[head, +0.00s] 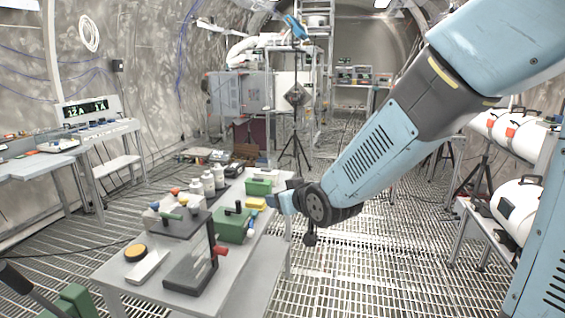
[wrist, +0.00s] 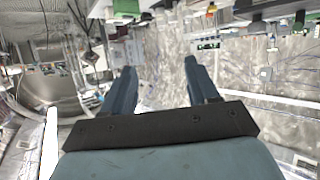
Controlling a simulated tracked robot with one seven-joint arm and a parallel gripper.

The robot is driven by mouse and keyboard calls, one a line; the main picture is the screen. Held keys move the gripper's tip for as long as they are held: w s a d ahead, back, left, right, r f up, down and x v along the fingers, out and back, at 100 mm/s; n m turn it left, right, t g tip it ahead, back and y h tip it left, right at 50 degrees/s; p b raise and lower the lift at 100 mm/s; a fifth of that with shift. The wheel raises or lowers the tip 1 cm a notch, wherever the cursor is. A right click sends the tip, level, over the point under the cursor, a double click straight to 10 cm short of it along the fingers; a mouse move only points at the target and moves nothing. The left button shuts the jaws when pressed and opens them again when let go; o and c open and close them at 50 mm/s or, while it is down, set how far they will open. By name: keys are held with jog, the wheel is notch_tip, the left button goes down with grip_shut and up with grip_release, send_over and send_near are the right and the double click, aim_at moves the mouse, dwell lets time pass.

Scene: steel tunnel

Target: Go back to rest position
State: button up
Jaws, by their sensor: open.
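My gripper (wrist: 158,75) is open in the wrist view, with two dark blue fingers well apart and nothing between them. In the head view my blue arm reaches down from the upper right. Its end, with my gripper (head: 278,202), hangs near the right edge of the grey table (head: 243,262). I cannot tell from the head view whether it touches anything there.
The table carries a dark box with a red knob (head: 190,262), a green box (head: 232,226), white bottles (head: 208,183) and a yellow block (head: 256,204). A tripod (head: 296,130) stands behind. White cylinders (head: 518,205) sit at right.

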jog(key=s+d+r+m+g+h, duration=0.1)
jog(key=s+d+r+m+h, duration=0.2)
jog(key=d, duration=0.5)
jog(key=s+d+r+g+h, duration=0.2)
jog(key=s+d, duration=0.3)
jog(key=d, duration=0.2)
jog(key=s+d+r+m+g, duration=0.1)
jog(key=s+d, duration=0.3)
jog(key=s, duration=0.3)
jog(key=s+d+r+m+g+h, duration=0.1)
jog(key=s+d+m+g, duration=0.1)
jog(key=s+d, duration=0.2)
jog(key=s, duration=0.2)
jog(key=shift+s+d+r, duration=0.2)
jog(key=shift+s+r, duration=0.15)
jog(key=shift+w, duration=0.1)
